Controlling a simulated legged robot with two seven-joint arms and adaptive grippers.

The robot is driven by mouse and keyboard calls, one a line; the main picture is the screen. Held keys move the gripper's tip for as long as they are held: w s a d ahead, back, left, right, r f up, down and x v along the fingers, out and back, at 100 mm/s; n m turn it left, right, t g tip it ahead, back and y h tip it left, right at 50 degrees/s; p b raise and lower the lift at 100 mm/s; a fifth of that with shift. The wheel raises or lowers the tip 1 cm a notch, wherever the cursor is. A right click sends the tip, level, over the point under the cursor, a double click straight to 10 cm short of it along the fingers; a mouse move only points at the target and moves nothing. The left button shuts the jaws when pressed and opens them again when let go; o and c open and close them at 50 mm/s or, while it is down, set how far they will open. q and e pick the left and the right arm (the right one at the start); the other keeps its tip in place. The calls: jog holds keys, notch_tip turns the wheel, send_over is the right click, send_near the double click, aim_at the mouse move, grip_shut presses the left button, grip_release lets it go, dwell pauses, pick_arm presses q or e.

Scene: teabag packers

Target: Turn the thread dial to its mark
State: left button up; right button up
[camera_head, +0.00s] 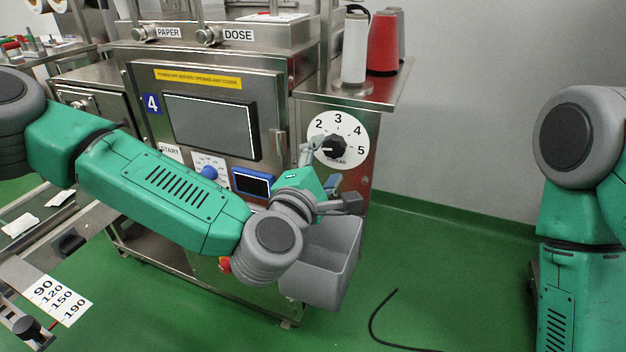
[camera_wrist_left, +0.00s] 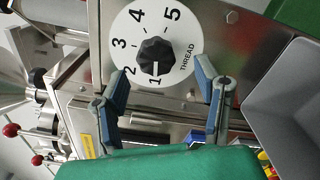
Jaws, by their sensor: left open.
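The thread dial is a round white plate (camera_head: 350,128) numbered up to 5 with a black knob (camera_head: 333,149), on the machine's right front. In the left wrist view the plate (camera_wrist_left: 119,30) reads THREAD, and the knob (camera_wrist_left: 155,56) has a pale pointer line directed at 1. No separate target mark can be made out. My left gripper (camera_head: 322,168) is open just in front of the dial. In the left wrist view its two fingers (camera_wrist_left: 160,82) stand apart, one on each side below the knob, with nothing between them. My right gripper is out of view.
A grey bin (camera_head: 335,262) hangs below the dial, close to my left wrist. A screen (camera_head: 211,126), a blue knob (camera_head: 209,172) and a small blue-framed display (camera_head: 252,183) are left of the dial. Thread spools (camera_head: 383,45) stand on the shelf above. The floor at right is mostly clear.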

pick_arm(q)
jog(key=v, duration=0.7)
jog(key=shift+s, duration=0.35)
jog(key=shift+f, duration=0.1)
jog(key=s+a+f+m+g+h+p, duration=0.1)
jog(key=s+f+m+g+p, duration=0.1)
jog(key=s+f+m+g, duration=0.5)
jog(key=s+a+f+m+g+p, duration=0.15)
jog(key=s+f+m, duration=0.3)
jog(key=f, duration=0.75)
jog(key=s+a+f+m+g+y+p, duration=0.1)
jog(key=s+a+f+m+g+y, duration=0.2)
jog(key=s+a, duration=0.5)
jog(key=s+a+f+m+g+y+p, duration=0.1)
jog(key=s+a+f+m+g+y, duration=0.2)
jog(key=a, duration=1.1)
jog(key=s+f+m+g, duration=0.2)
jog(key=s, duration=0.2)
jog(key=shift+s+f+m+y, duration=0.2)
jog(key=shift+s+m+y, duration=0.1)
jog(key=shift+s+m, duration=0.05)
jog(key=shift+w, duration=0.1)
